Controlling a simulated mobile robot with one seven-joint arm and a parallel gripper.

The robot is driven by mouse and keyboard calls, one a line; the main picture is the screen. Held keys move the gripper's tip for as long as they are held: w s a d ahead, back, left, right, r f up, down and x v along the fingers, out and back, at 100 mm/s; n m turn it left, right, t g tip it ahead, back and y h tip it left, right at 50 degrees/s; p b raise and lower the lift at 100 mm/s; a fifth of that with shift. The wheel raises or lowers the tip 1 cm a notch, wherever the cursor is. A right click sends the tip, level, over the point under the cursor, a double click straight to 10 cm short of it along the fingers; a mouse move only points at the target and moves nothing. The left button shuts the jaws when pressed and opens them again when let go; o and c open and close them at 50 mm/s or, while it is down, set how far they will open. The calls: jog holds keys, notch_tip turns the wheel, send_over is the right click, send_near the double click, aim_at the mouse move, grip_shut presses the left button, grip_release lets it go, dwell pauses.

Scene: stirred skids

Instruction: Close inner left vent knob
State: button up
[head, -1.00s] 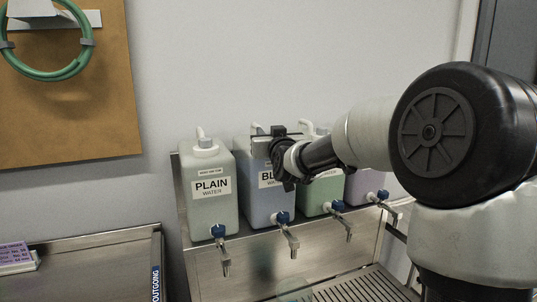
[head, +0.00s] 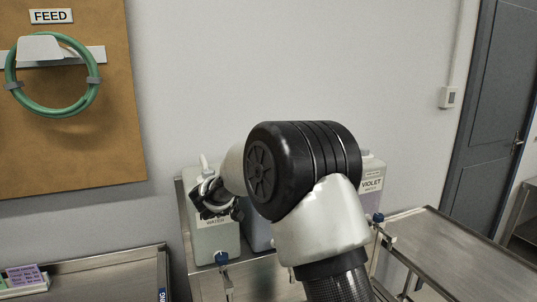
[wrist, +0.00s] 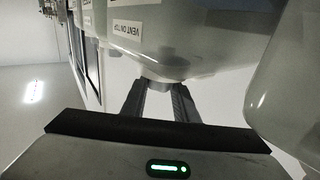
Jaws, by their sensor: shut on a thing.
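In the head view my gripper (head: 222,205) is in front of the upper part of the left-end jug (head: 206,245), lettered WATER. The wrist view is upside down. There the fingers (wrist: 160,98) are shut on a small grey vent knob (wrist: 155,84) at the neck of a pale jug (wrist: 175,40) labelled VENT ON TOP. The knob is mostly hidden between the fingers. I cannot tell from the wrist view which jug this is. A bluish jug (head: 257,235) shows partly behind my arm, its top hidden.
Another pale jug (wrist: 285,90) is close beside the fingers in the wrist view. The VIOLET jug (head: 373,167) stands at the right end. A blue-handled tap (head: 221,259) sticks out below. A metal bench (head: 475,255) is at right.

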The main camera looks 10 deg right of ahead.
jog(key=shift+m+g+h, duration=0.3)
jog(key=shift+m+h, duration=0.1)
jog(key=o, duration=1.1)
jog(key=shift+d, duration=0.1)
jog(key=v, duration=1.7)
jog(key=shift+s, duration=0.2)
jog(key=shift+r, duration=0.1)
